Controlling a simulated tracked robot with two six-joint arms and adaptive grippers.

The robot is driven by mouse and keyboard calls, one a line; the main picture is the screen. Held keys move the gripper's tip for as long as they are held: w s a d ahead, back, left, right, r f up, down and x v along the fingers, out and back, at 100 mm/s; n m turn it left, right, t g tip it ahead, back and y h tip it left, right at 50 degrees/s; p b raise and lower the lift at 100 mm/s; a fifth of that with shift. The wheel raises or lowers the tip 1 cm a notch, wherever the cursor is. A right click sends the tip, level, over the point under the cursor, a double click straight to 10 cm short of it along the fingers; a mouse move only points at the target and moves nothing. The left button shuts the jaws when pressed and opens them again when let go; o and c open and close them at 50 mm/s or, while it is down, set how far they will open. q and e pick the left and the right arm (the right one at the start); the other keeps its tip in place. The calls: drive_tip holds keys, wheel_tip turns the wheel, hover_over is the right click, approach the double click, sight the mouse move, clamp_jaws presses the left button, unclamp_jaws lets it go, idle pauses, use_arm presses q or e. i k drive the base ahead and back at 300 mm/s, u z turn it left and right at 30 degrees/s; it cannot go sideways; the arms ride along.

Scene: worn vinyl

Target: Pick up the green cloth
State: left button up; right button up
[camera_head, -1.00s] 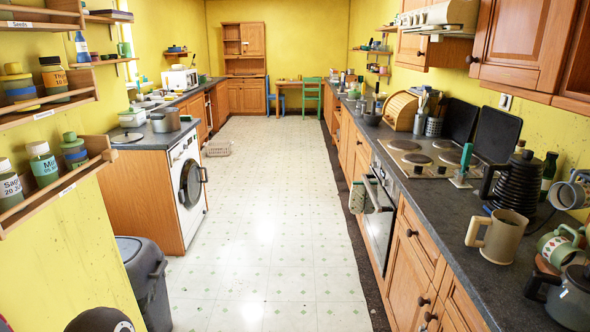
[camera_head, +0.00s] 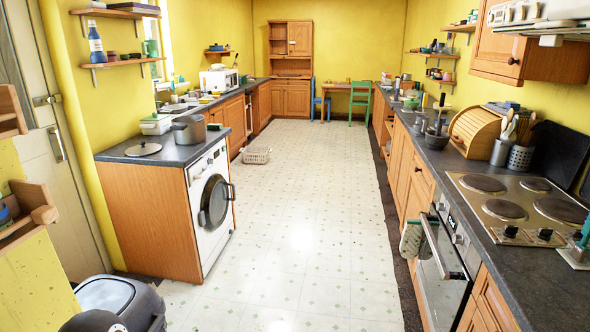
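A pale, patterned cloth with green edging (camera_head: 412,238) hangs at the left end of the oven door handle on the right-hand counter run. It looks like an oven glove or towel, and I cannot tell whether it is the green cloth. I see no other clearly green cloth. Neither of my grippers shows in the head view.
The pale tiled floor (camera_head: 300,230) is clear down the middle. The washing machine (camera_head: 212,205) and a grey bin (camera_head: 118,298) stand left. The oven (camera_head: 440,275) and hob (camera_head: 508,205) are right. A white basket (camera_head: 257,155) lies on the floor further back.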

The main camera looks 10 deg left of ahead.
sight(210, 127)
drive_tip(key=u, duration=0.15)
drive_tip(key=i, duration=1.4)
drive_tip(key=u, duration=0.55)
drive_tip(key=i, duration=2)
drive_tip(key=u, duration=0.2)
